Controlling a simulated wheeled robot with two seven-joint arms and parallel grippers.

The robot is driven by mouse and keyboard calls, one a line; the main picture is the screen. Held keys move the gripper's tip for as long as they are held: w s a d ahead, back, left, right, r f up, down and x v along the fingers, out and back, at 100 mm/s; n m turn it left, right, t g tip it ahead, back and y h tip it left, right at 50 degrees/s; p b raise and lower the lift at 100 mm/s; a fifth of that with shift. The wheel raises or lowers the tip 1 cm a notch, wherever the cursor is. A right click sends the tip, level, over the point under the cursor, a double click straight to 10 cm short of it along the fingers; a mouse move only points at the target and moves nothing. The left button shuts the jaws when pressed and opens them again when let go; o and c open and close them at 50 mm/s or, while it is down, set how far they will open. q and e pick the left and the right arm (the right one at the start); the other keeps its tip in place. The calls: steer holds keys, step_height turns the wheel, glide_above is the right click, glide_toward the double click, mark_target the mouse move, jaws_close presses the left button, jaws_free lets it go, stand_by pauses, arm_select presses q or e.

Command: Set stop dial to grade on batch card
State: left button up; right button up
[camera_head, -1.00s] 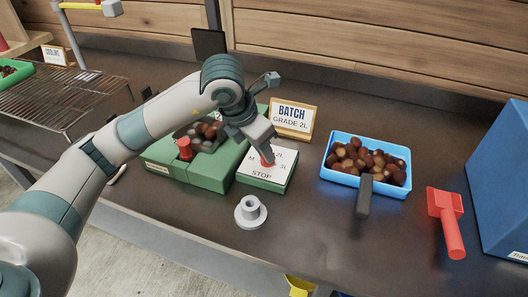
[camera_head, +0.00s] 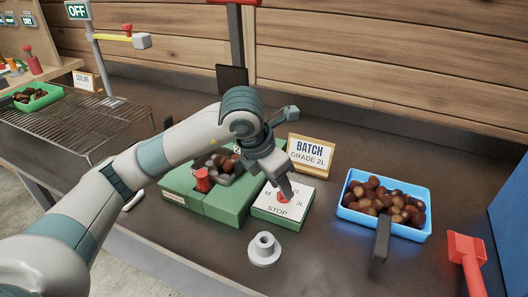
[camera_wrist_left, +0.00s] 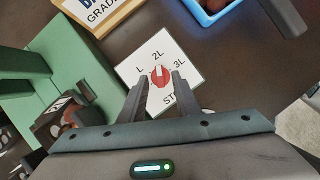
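The batch card (camera_head: 309,154) reads "BATCH GRADE 2L" and stands behind the stop dial's plate. The red stop dial (camera_wrist_left: 159,76) sits on a white plate (camera_wrist_left: 183,55) marked L, 2L, 3L and STOP. Its pale mark seems to point toward 2L in the left wrist view. In the head view the dial (camera_head: 283,197) is partly covered by my left gripper (camera_head: 288,193). In the left wrist view the left gripper (camera_wrist_left: 160,78) is open, its two fingertips apart on either side of the dial, not visibly touching it. My right gripper is in neither view.
A grey flanged piece (camera_head: 264,249) stands in front. A blue crate (camera_head: 352,213) of chestnuts is at right, with a red-handled tool (camera_head: 467,262) beyond. A wire rack (camera_head: 80,118) lies left.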

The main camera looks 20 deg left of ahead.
arm_select(q)
steer(key=v, duration=1.6)
steer(key=shift+r, duration=0.15)
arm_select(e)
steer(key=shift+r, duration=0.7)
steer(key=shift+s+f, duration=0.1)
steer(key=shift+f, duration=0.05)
